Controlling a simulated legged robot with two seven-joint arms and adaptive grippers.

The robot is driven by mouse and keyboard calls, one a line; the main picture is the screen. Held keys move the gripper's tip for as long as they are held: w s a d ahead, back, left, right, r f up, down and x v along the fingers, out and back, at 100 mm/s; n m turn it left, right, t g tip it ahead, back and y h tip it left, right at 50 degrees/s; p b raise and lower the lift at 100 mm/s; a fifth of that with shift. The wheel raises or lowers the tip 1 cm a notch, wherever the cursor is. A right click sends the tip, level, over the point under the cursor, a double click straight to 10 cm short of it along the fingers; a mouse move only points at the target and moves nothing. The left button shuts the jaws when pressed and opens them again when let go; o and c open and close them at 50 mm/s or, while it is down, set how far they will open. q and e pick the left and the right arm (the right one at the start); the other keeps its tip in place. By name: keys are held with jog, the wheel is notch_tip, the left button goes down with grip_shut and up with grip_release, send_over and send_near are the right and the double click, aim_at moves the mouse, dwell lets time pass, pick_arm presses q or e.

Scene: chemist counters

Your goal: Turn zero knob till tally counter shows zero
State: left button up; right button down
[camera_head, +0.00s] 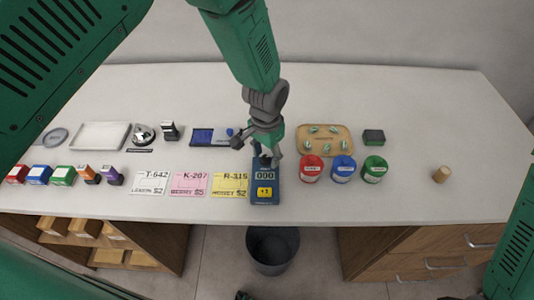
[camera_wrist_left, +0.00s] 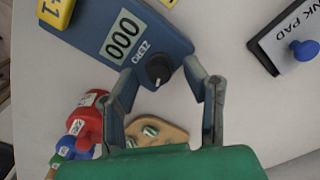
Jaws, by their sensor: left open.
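The tally counter (camera_head: 264,195) is a blue box with a yellow +1 button and a display reading 000, standing near the counter's front edge. In the left wrist view the tally counter (camera_wrist_left: 152,30) also reads 000. Its black zero knob (camera_wrist_left: 159,70) is beside the word ZERO; in the head view my gripper hides it. My left gripper (camera_head: 258,150) is over the back end of the tally counter. In the left wrist view the left gripper (camera_wrist_left: 160,76) is open, with one finger on each side of the knob; I cannot tell whether they touch it. My right gripper is not in view.
An ink pad (camera_head: 202,136) lies left of my gripper. Ticket cards, including a yellow one (camera_head: 230,184), lie left of the tally counter. Red (camera_head: 310,169), blue and green containers stand to its right, with a wooden tray (camera_head: 324,152) behind. A bin (camera_head: 272,250) stands below the front edge.

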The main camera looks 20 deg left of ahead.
aim_at(266, 156)
pick_arm(q)
jog(key=shift+r, duration=0.2)
notch_tip(266, 156, up, 12)
jog(key=shift+f, duration=0.25)
jog(key=shift+c, duration=0.2)
